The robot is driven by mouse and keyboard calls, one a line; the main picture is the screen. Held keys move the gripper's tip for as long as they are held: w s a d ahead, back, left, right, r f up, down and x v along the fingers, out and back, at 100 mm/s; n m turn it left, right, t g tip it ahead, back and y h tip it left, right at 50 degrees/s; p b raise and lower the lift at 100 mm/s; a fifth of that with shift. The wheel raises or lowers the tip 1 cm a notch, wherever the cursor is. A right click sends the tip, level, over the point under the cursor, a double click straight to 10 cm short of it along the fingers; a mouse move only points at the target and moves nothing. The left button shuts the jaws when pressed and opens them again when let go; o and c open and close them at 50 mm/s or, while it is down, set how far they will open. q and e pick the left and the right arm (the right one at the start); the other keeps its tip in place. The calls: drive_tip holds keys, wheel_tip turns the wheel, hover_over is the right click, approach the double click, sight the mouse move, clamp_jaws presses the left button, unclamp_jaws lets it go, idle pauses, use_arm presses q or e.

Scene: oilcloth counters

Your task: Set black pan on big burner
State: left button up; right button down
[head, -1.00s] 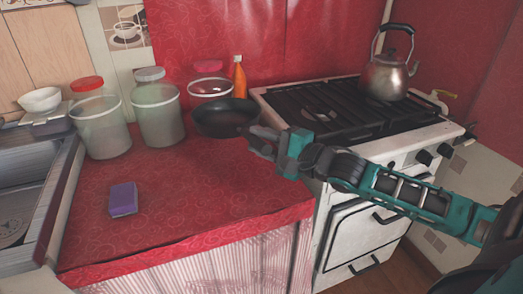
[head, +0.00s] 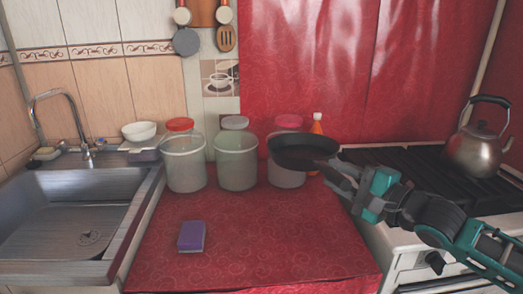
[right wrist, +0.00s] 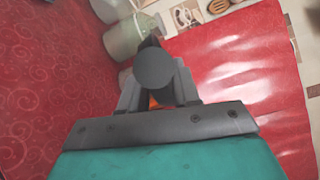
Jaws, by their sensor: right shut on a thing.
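The black pan (head: 303,148) is in the air above the red counter, in front of the right-hand jar. My right gripper (head: 348,180) is shut on its handle, from the right. In the right wrist view the round dark handle end (right wrist: 154,69) shows between the fingers (right wrist: 155,92); the pan's bowl is hidden there. The stove (head: 400,222) stands to the right, with dark grates (head: 400,163) on top. My right arm covers part of it, and I cannot tell the big burner apart. My left gripper is not in view.
A metal kettle (head: 478,150) stands on the stove's right side. Jars (head: 237,160) and an orange bottle (head: 317,128) line the counter's back. A purple sponge (head: 192,237) lies on the counter (head: 270,235), otherwise clear in front. A sink (head: 75,215) is at left.

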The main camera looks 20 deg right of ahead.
drive_tip(key=shift+r, duration=0.4)
drive_tip(key=s+a+f+m+t+h+p, duration=0.1)
drive_tip(key=s+a+m+h+p, duration=0.15)
drive_tip(key=a, duration=0.35)
drive_tip(key=s+a+f+m+h+p, duration=0.1)
drive_tip(key=s+a+f+h, duration=0.1)
drive_tip(key=s+a+h, duration=0.3)
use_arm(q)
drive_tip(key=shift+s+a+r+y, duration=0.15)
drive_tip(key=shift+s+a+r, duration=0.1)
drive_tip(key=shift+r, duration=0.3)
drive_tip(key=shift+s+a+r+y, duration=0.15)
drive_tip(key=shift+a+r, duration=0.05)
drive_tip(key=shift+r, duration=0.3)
use_arm(e)
drive_tip(key=shift+y, duration=0.75)
drive_tip(key=f, duration=0.2)
drive_tip(key=w+a+f, duration=0.1)
drive_tip(key=f, duration=0.1)
drive_tip(key=shift+a, duration=0.1)
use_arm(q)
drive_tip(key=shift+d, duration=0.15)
